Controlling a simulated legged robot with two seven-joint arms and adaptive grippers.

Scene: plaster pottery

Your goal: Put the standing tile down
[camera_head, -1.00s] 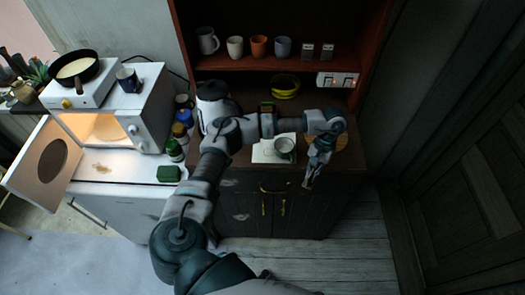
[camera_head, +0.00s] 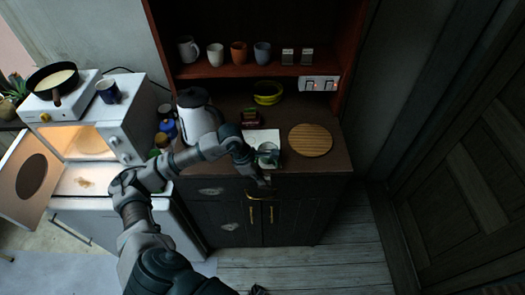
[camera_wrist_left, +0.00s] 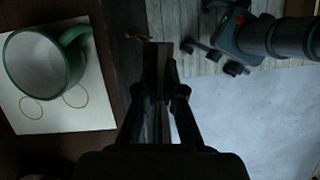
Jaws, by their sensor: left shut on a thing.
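My left gripper (camera_head: 264,181) is low at the cabinet's front edge, close to the upper handle (camera_head: 252,194). In the left wrist view its fingers (camera_wrist_left: 160,50) are nearly together on something thin and dark that I cannot make out clearly. A flat white square (camera_head: 262,137) with ring marks lies on the cabinet top. It also shows in the left wrist view (camera_wrist_left: 70,120). A green mug (camera_wrist_left: 42,65) stands on it. I cannot make out a tile standing on edge. A dark jointed part in the left wrist view, seemingly my right gripper (camera_wrist_left: 215,58), is low over the floor.
A round wooden board (camera_head: 310,140) lies right of the mug. A kettle (camera_head: 197,115), a small dark box (camera_head: 250,118) and a yellow ring-like item (camera_head: 268,93) stand behind. The oven door (camera_head: 30,178) is open at left. The floor at right is clear.

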